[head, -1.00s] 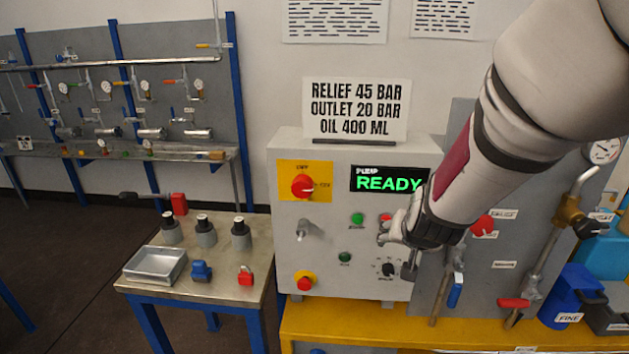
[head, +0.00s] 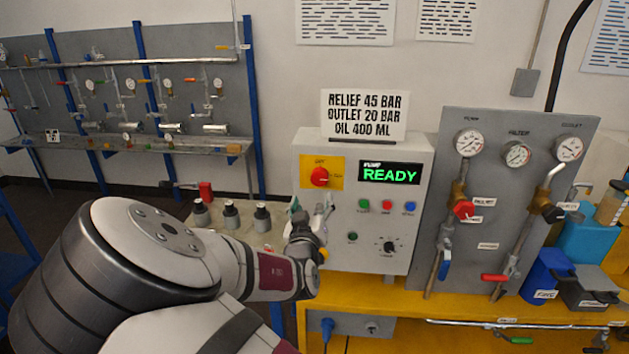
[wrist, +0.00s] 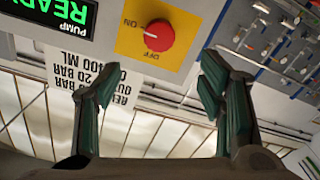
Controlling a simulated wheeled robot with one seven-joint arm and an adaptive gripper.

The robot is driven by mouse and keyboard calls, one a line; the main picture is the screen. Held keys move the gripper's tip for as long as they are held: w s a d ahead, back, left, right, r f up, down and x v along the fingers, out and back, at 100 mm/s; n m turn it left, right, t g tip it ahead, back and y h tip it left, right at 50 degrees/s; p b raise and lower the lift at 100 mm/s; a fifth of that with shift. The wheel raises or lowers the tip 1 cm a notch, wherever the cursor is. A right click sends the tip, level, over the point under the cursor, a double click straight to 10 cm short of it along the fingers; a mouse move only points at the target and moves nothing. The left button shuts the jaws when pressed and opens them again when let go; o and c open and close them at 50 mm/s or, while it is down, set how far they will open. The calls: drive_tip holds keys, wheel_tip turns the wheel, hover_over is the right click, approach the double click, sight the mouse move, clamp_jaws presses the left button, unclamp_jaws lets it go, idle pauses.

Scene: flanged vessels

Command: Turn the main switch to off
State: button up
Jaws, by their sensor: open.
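The main switch is a red rotary knob (head: 320,177) on a yellow plate (head: 308,164) at the upper left of the grey control box. In the wrist view the knob (wrist: 159,35) appears upside down, with "OFF" and "ON" lettering beside it. Its pale mark seems to point toward "ON". My gripper (head: 311,207) is open and empty, just below the knob in the head view. In the wrist view the fingers (wrist: 161,68) are spread to either side of the knob's line, apart from it.
The box carries a green "READY" display (head: 390,174), coloured buttons (head: 387,206) and a small black selector (head: 389,247). A gauge panel (head: 505,215) stands to the right. A side table with grey cylinders (head: 231,215) is at left, partly hidden by my arm.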

sight(319, 179)
drive_tip(key=w, duration=1.3)
drive_tip(key=shift+d, duration=0.3)
drive_tip(key=shift+s, duration=0.1)
drive_tip(key=c, duration=1.2)
